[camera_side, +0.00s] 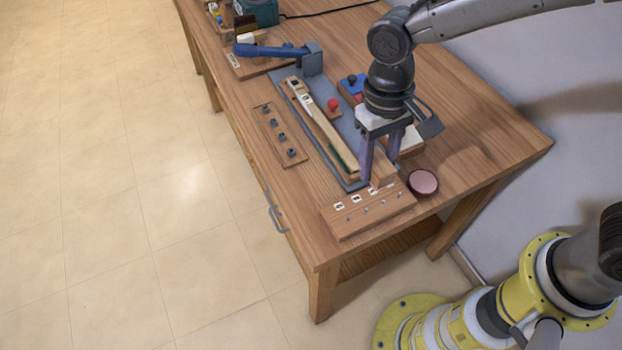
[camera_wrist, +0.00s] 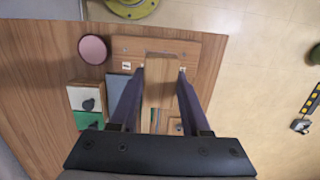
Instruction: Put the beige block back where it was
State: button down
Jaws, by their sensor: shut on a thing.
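My gripper (camera_side: 381,163) points down over the front end of the table, with its two purple fingers around a light wooden piece. In the wrist view my gripper (camera_wrist: 160,72) has one finger on each side of this beige block (camera_wrist: 160,90). The fingers hide its side faces. In the side view the block is mostly hidden by the fingers, and I cannot tell how high it is above what lies below. A long pale wooden bar (camera_side: 325,125) lies on a grey-blue base beside the fingers, with dark marks at its far end.
A wooden strip (camera_side: 367,211) with several labels and pegs lies at the front edge, and a pink round thing (camera_side: 423,182) stands to its right. A pegged wooden strip (camera_side: 279,136) lies left of the bar. A blue-handled device (camera_side: 270,50) stands farther back.

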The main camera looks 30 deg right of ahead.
jog(key=w+a+f, duration=0.3)
jog(key=w+a, duration=0.1)
jog(key=w, duration=0.2)
send_over(312, 187)
jog(key=f, duration=0.5)
jog(key=shift+s+d, duration=0.3)
jog(key=shift+s, duration=0.05)
jog(key=shift+w+a+f, duration=0.3)
jog(key=shift+w+f, duration=0.15)
jog(key=shift+f, duration=0.2)
jog(key=shift+w+f, duration=0.1)
jog(key=shift+f, duration=1.5)
jog(key=shift+f, duration=0.2)
jog(key=shift+c, duration=1.8)
grip_release()
jog(key=shift+r, duration=0.15)
notch_tip(312, 187, up, 12)
jog(key=w, duration=0.1)
jog(key=shift+w, duration=0.15)
